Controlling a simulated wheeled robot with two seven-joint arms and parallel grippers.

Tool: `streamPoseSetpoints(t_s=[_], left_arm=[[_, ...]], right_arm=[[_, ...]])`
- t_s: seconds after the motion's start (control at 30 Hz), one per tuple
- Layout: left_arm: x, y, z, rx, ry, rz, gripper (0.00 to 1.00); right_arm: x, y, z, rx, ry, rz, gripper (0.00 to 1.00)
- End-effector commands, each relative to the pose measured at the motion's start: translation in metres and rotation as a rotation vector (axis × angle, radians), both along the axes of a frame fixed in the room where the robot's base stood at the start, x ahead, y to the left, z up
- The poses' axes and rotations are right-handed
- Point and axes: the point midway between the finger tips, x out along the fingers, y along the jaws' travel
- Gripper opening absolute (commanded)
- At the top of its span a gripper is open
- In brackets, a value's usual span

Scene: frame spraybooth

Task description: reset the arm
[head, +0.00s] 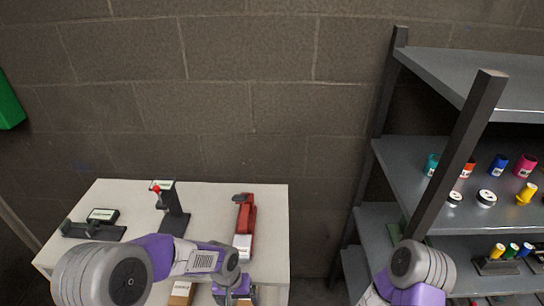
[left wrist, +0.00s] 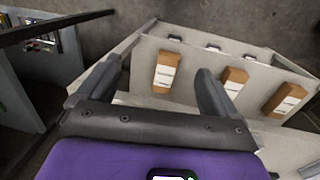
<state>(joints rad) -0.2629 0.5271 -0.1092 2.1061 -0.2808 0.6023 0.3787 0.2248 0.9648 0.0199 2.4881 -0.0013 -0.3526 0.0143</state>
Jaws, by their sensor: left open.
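My left arm reaches in from the bottom left of the head view, in front of the white table (head: 130,192). My left gripper (head: 236,299) is at the bottom edge of the head view, partly cut off. In the left wrist view its two fingers (left wrist: 158,66) are spread apart, with nothing held between them. Beyond the fingers, brown boxes with white labels (left wrist: 166,72) sit on a pale surface, apart from the gripper. Part of my right arm shows at the bottom right of the head view; its gripper is out of sight.
On the table are a red tool (head: 246,220), a dark stand with a red knob (head: 172,210) and a dark device (head: 94,228). A grey shelf rack (head: 450,160) with coloured pots and spools stands at the right. A block wall closes the back.

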Motion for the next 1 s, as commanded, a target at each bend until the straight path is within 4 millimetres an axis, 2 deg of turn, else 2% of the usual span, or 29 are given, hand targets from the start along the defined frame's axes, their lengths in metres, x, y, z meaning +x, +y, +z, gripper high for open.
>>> streamPoseSetpoints(t_s=[0.03, 0.17, 0.3, 0.4, 0.5, 0.7, 1.0], left_arm=[[-0.007, 0.0, -0.017, -0.021, 0.015, 0.007, 0.93], [-0.026, -0.002, -0.061, -0.089, 0.028, 0.037, 0.93], [-0.06, -0.002, -0.116, -0.168, 0.037, 0.105, 0.93], [-0.087, -0.002, -0.147, -0.208, 0.028, 0.168, 0.93], [-0.108, 0.0, -0.166, -0.225, 0.014, 0.219, 0.93], [-0.127, 0.002, -0.18, -0.228, -0.007, 0.268, 0.93], [-0.127, 0.002, -0.181, -0.227, -0.012, 0.271, 0.93]], right_arm=[[-0.001, 0.0, -0.001, 0.0, 0.002, 0.001, 0.43], [-0.001, 0.0, -0.002, 0.001, 0.003, 0.001, 0.43], [-0.001, 0.0, -0.004, 0.001, 0.003, 0.001, 0.43], [-0.001, 0.0, -0.005, 0.001, 0.003, 0.001, 0.43], [-0.001, 0.0, -0.006, 0.001, 0.003, 0.001, 0.43], [-0.001, 0.0, -0.007, 0.001, 0.003, 0.001, 0.43], [-0.001, 0.0, -0.007, 0.001, 0.003, 0.001, 0.43]])
